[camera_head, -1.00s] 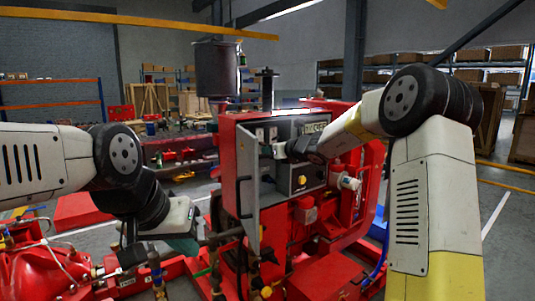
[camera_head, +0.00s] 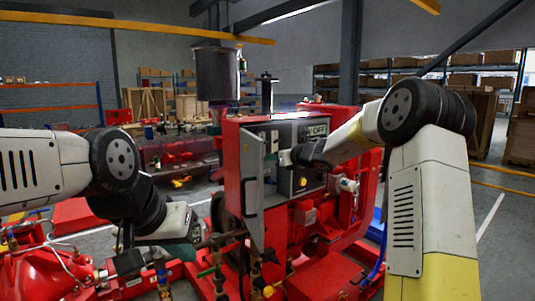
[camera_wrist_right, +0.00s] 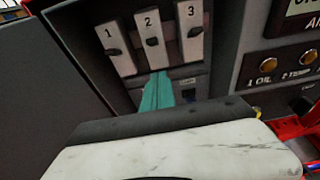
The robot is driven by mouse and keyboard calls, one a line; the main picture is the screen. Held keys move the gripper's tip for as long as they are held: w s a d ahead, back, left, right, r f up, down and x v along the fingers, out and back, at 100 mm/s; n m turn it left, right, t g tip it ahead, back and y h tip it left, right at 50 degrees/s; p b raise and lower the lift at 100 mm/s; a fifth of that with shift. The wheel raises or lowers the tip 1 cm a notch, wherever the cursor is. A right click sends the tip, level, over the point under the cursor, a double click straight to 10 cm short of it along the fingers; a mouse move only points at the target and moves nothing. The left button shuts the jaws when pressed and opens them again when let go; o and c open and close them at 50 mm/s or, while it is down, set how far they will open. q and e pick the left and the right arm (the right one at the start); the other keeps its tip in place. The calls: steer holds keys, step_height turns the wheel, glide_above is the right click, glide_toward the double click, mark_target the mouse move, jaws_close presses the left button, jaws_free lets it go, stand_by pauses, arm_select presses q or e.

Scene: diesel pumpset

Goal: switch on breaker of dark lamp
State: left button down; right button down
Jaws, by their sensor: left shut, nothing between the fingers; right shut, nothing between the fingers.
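A red control cabinet (camera_head: 232,155) stands in the middle of the head view with its grey door (camera_head: 251,180) swung open. In the right wrist view, three white breakers marked 1 (camera_wrist_right: 113,45), 2 (camera_wrist_right: 149,40) and 3 (camera_wrist_right: 193,32) sit side by side, each with a small dark lever. Amber lamps, 1 OIL (camera_wrist_right: 268,64) and 2 TEMP (camera_wrist_right: 307,58), are to their right; I cannot tell which is dark. My right gripper (camera_wrist_right: 158,80) is shut and empty, its teal tips just below breaker 2; contact is unclear. My left gripper (camera_head: 195,236) is shut and empty, left of the cabinet.
The open door stands close on the left of my right wrist. A yellow knob (camera_head: 303,181) is on the panel's lower part. Red pump parts and pipes (camera_head: 50,270) fill the lower left. Open floor (camera_head: 505,235) lies at the right.

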arm_select(q)
steer(key=shift+s+a, duration=0.15)
steer(key=shift+s, duration=0.1)
arm_select(e)
steer(key=s+d+r, duration=0.4)
steer(key=s+r, duration=0.1)
steer(key=r, duration=0.1)
steer(key=shift+s+d+r, duration=0.15)
steer(key=shift+s+r, duration=0.1)
steer(key=shift+s, duration=0.1)
steer(key=s+a+f+n+g+h, duration=0.1)
steer(key=s+a+n+g, duration=0.1)
steer(key=s+n, duration=0.65)
steer(key=s+a+n+g, duration=0.2)
steer(key=s+n, duration=0.4)
steer(key=s, duration=0.5)
steer(key=s+d+f+n+h, duration=0.2)
steer(key=s+d+f+n, duration=0.1)
steer(key=s+n, duration=0.2)
steer(key=s+d+f+n+g+h, duration=0.1)
steer(key=s+d+f+n+h, duration=0.1)
steer(key=s, duration=0.8)
steer(key=s+d+f+n+g+h, duration=0.1)
steer(key=s+d+f+n, duration=0.4)
steer(key=s+n, duration=0.2)
steer(key=shift+s+f+n+h, duration=0.15)
steer(key=shift+s+n+h, duration=0.25)
steer(key=shift+n, duration=0.05)
